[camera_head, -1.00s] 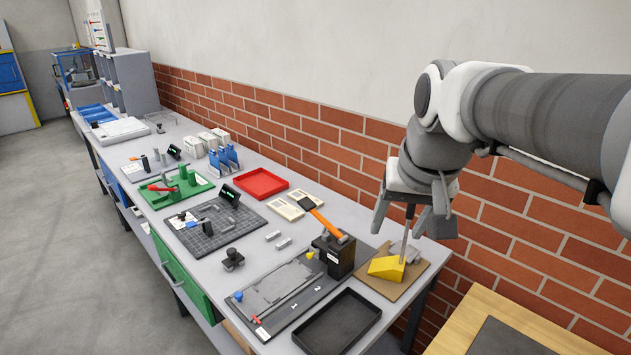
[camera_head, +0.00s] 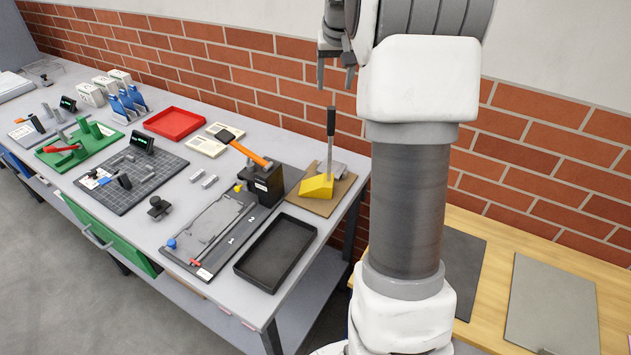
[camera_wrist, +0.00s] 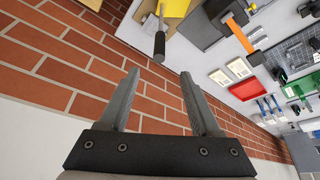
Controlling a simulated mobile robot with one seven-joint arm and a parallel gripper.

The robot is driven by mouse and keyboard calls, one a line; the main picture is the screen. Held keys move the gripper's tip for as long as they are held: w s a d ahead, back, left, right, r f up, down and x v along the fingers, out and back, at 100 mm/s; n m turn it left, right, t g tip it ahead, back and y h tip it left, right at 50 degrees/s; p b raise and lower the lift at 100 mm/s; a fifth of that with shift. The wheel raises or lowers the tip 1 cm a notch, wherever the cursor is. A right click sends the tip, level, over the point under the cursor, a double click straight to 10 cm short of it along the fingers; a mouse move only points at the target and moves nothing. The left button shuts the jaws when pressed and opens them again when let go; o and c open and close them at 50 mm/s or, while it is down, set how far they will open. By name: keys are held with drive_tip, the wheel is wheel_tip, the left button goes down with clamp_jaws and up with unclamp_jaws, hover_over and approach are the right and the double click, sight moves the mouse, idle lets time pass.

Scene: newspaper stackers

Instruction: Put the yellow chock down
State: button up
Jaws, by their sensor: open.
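The yellow chock (camera_head: 316,187) rests on a brown board (camera_head: 338,199) at the right end of the long grey table. A dark-handled rod (camera_head: 331,124) rises from it, tilted slightly. My gripper (camera_head: 337,80) is raised above and apart from the chock, against the wall; its jaws are open and empty. In the wrist view my gripper (camera_wrist: 157,75) shows two spread fingers with nothing between them. The chock (camera_wrist: 178,8) shows at that view's top edge, with its handle (camera_wrist: 159,46) beyond the fingertips.
A black box (camera_head: 265,183) with an orange-handled hammer (camera_head: 250,155) stands left of the chock. An empty black tray (camera_head: 275,252) lies in front. A red tray (camera_head: 174,123) is farther back. The brick wall (camera_head: 520,150) runs close behind the table. A wooden table (camera_head: 490,235) stands at right.

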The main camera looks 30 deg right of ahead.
sight(331, 114)
drive_tip(key=p+x, duration=0.2)
drive_tip(key=x, duration=1.1)
drive_tip(key=shift+w+d+f, duration=0.1)
drive_tip(key=shift+w+f, duration=0.05)
drive_tip(key=shift+f, duration=0.05)
clamp_jaws()
drive_tip(key=shift+r, duration=0.15)
idle(0.8)
